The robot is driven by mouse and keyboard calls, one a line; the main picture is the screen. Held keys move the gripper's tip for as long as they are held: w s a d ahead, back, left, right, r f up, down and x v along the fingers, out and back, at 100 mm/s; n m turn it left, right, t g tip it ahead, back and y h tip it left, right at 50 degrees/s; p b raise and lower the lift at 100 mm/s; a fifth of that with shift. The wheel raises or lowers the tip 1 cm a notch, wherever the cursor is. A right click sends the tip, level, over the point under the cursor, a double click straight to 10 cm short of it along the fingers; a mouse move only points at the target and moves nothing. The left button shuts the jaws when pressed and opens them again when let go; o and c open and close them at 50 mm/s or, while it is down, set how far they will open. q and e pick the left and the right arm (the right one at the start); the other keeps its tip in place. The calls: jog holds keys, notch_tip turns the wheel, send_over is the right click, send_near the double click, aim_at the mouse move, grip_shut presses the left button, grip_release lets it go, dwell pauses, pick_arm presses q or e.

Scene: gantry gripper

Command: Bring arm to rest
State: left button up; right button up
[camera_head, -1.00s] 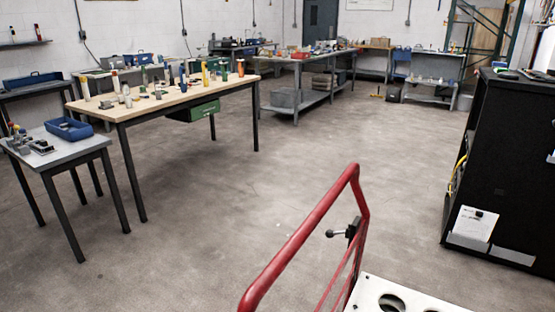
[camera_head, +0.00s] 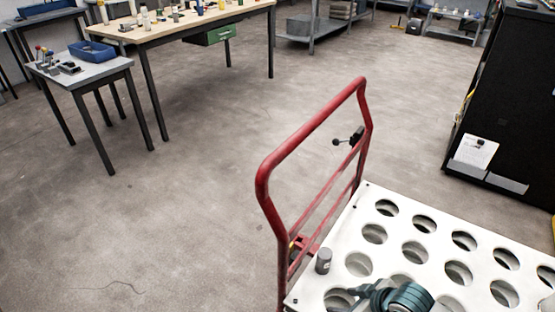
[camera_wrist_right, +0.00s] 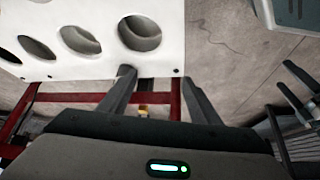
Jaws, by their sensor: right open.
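My right gripper (camera_wrist_right: 160,95) shows in the right wrist view. Its two dark fingers are apart with nothing between them. They are beside the edge of a white plate with round holes (camera_wrist_right: 95,15), with red cart bars behind them. Two dark prongs (camera_wrist_right: 296,88), apart from each other, show at the right of that view and look like my left gripper, empty.
A cart with a red handle (camera_head: 300,130) carries the white holed plate (camera_head: 405,230). A small table (camera_head: 100,70) with a blue bin (camera_head: 92,51) is at the left; a black cabinet (camera_head: 505,100) is at the right. The floor between is clear.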

pick_arm(q)
jog(key=w+r+v, duration=0.1)
jog(key=w+v, duration=0.2)
jog(key=v, duration=1.4)
pick_arm(e)
jog(key=s+d+r+m+g+h, duration=0.1)
jog(key=s+d+m+h, duration=0.15)
jog(key=s, duration=0.75)
jog(key=s+d+m+h, duration=0.2)
jog(key=s+m, duration=0.2)
jog(key=s, duration=0.7)
pick_arm(q)
notch_tip(320, 180, down, 26)
jog(key=w+d+t+p, duration=0.1)
jog(key=d+t+p, duration=0.1)
jog(key=p, duration=0.6)
jog(key=shift+w+d+t+h, duration=0.3)
jog(key=shift+d+h, duration=0.1)
jog(key=shift+d, duration=0.1)
pick_arm(e)
jog(key=w+a+f, duration=0.1)
jog(key=a+f, duration=0.1)
jog(key=f, duration=1.1)
jog(key=w+a+f+t+y, duration=0.1)
jog(key=f, duration=1.1)
jog(key=shift+a+f+n, duration=0.35)
